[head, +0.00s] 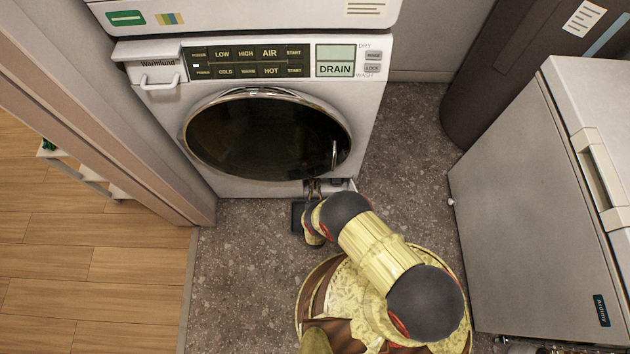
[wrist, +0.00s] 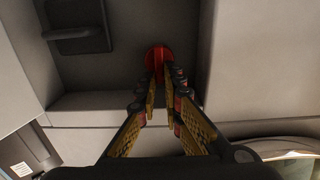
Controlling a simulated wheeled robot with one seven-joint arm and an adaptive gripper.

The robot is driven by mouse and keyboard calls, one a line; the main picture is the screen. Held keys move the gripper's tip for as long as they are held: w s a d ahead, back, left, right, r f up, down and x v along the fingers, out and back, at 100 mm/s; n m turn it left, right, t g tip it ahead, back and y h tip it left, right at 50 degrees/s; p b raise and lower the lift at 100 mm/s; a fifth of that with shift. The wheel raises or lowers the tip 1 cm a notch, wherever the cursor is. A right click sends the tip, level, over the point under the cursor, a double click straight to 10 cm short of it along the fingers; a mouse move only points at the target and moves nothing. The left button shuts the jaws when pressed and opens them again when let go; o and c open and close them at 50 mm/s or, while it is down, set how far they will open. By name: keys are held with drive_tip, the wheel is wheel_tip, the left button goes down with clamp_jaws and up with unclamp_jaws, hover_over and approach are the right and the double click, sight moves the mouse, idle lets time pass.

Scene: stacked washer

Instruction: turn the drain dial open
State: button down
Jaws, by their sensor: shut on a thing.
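The drain dial (wrist: 158,53) is a small red round knob in a dark recess low on the washer. It shows in the wrist view at the top middle, between my fingertips. My gripper (wrist: 160,76) is shut on it, and the fingers cover its lower part. In the head view my gripper (head: 314,186) reaches the bottom front of the white washer (head: 250,188), below the round door. The dial itself is hidden there by my arm and gripper. I cannot tell how far the dial is turned.
The round dark washer door (head: 268,136) is closed above my gripper. In the wrist view a dark handled part (wrist: 78,28) is at the upper left. A grey chest (head: 520,220) stands right, with clear floor (head: 408,150) between.

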drive_tip(key=shift+n, duration=0.3)
drive_tip(key=shift+a+f+n, duration=0.3)
drive_tip(key=shift+n, duration=2.55)
drive_tip(key=shift+a+f+n, duration=0.3)
drive_tip(key=shift+a+n, duration=0.05)
drive_tip(key=shift+n, duration=2.55)
drive_tip(key=shift+a+f+n, duration=0.3)
drive_tip(key=shift+n, duration=2.55)
drive_tip(key=c, duration=1.9)
unclamp_jaws()
